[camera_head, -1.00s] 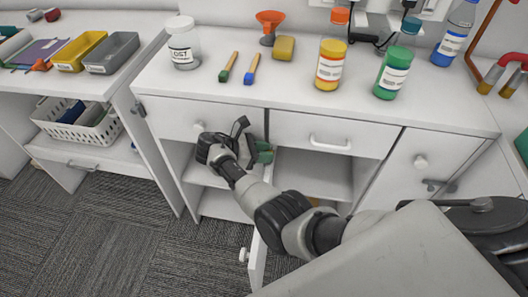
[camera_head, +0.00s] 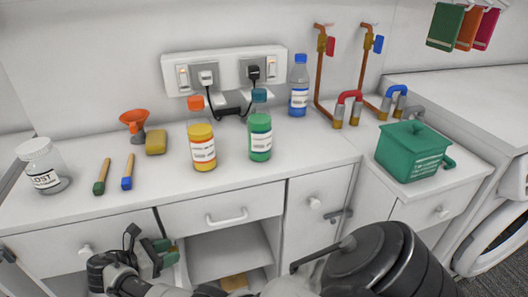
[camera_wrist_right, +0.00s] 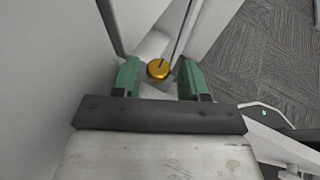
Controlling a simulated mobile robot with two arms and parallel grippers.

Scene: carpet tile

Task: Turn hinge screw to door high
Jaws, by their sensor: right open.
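The hinge screw (camera_wrist_right: 158,69) is a round golden head with a dark slot, seen in the right wrist view. It sits at a white edge, between and at the tips of the green fingers of my right gripper (camera_wrist_right: 158,77). The fingers are apart, one on each side of the screw, and I see no grip on it. The screw does not show there. My left gripper is not in view.
The white counter (camera_head: 110,225) holds a jar (camera_head: 42,165), brushes, a funnel, a sponge, bottles and a green box (camera_head: 413,150). A drawer (camera_head: 225,208) with a handle is right of the gripper, with an open compartment (camera_head: 230,255) below. Carpet shows in the wrist view.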

